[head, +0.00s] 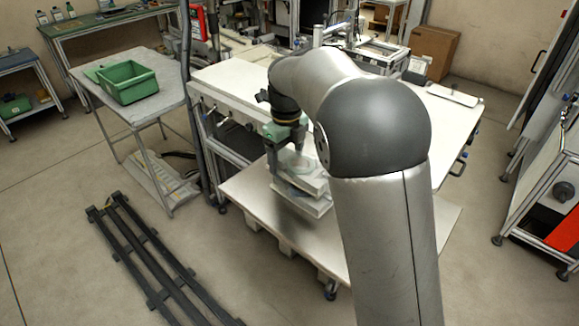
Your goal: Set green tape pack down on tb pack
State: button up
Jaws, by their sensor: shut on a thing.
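Directly below is a flat pale pack (308,189), which may be the tb pack; no label is readable. I cannot tell whether the held pack touches the one below. My arm hides part of the table to the right.
The stack stands on a low light shelf (250,205) in front of the white table (225,80). A green bin (128,84) sits on a grey table at left. A dark rail frame (150,255) lies on the floor. A cardboard box (433,50) stands behind.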

aim_at(289, 167)
jog(key=shift+s+d+f, duration=0.1)
jog(key=shift+d+f, duration=0.3)
jog(key=shift+f, duration=1.55)
jog(key=o, duration=1.1)
jog(key=shift+f, duration=0.1)
